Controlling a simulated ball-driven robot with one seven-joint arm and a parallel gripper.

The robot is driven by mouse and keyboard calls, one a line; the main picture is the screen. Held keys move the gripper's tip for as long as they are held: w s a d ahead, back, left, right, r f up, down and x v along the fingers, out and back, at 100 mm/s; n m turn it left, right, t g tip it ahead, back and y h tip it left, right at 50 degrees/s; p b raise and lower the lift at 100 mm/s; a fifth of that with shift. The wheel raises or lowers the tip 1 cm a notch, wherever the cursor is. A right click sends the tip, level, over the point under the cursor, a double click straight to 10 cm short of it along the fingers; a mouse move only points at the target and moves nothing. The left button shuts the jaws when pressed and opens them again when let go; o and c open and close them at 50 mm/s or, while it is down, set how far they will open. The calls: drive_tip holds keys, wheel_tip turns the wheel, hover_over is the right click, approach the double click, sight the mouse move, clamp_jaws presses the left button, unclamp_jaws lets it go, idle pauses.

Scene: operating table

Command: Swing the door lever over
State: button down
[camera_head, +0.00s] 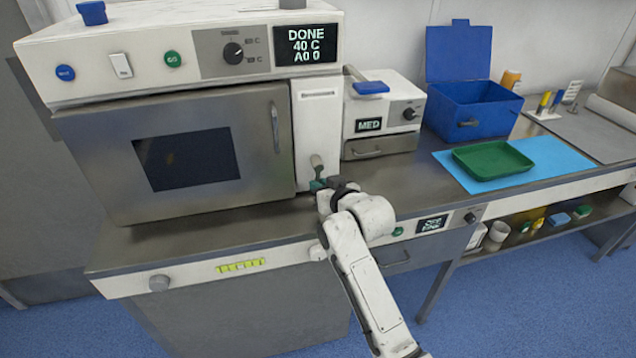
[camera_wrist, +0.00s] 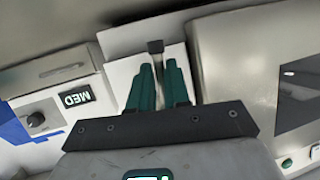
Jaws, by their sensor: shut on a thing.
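The door lever (camera_head: 316,161) is a short grey lever with a rounded end on the white panel (camera_head: 320,125) right of the steriliser door (camera_head: 240,105). It points roughly upward in the head view. My gripper (camera_head: 318,184) is at the lower part of the lever, in front of the panel. In the wrist view, the green fingers of my gripper (camera_wrist: 159,78) are shut on the lever, whose dark end (camera_wrist: 155,46) sticks out between the fingertips. The lever's lower part is hidden by my gripper. The door has a dark window and a vertical handle (camera_head: 275,127) and looks closed.
The steriliser display (camera_head: 306,45) reads "DONE 40 C". A small white unit (camera_head: 380,115) marked "MED" stands close on the right. Farther right are a blue box (camera_head: 470,108) and a green tray (camera_head: 492,160). The steel counter (camera_head: 200,225) is clear in front of the door.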

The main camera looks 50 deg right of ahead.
drive_tip(key=shift+s+d+n, duration=0.1)
drive_tip(key=shift+d+n, duration=0.05)
drive_tip(key=shift+n, duration=0.15)
drive_tip(key=shift+f, duration=0.1)
idle(0.3)
drive_tip(key=c, duration=1.1)
unclamp_jaws()
drive_tip(key=shift+d, duration=0.1)
drive_tip(key=shift+c, duration=0.2)
drive_tip(key=v, duration=1.1)
drive_tip(key=shift+b, duration=0.3)
